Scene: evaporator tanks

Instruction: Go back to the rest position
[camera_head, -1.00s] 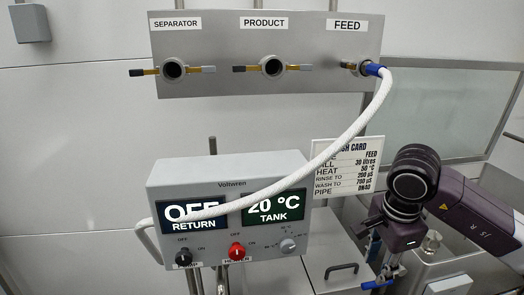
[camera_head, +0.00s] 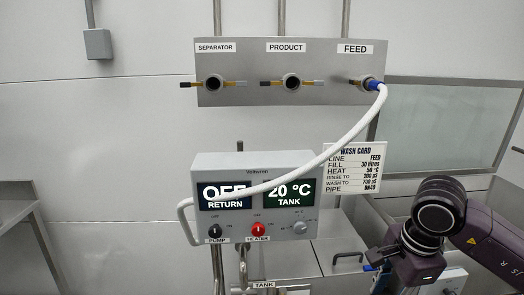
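My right arm comes in from the lower right. Its wrist is a dark rounded joint, and its gripper (camera_head: 386,266) is at the lower right beside the tank; the fingers are small and partly hidden, so I cannot tell their state. My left gripper is out of view. A white hose (camera_head: 345,143) is attached by a blue end at the FEED port (camera_head: 366,84) and hangs down across the front of the control box (camera_head: 243,165).
The steel panel (camera_head: 330,60) also has open SEPARATOR (camera_head: 213,83) and PRODUCT (camera_head: 291,83) ports with handles. The box displays OFF RETURN and 20 °C TANK, above a black pump knob (camera_head: 214,231) and red heater knob (camera_head: 258,229). A wash card (camera_head: 352,168) stands to its right.

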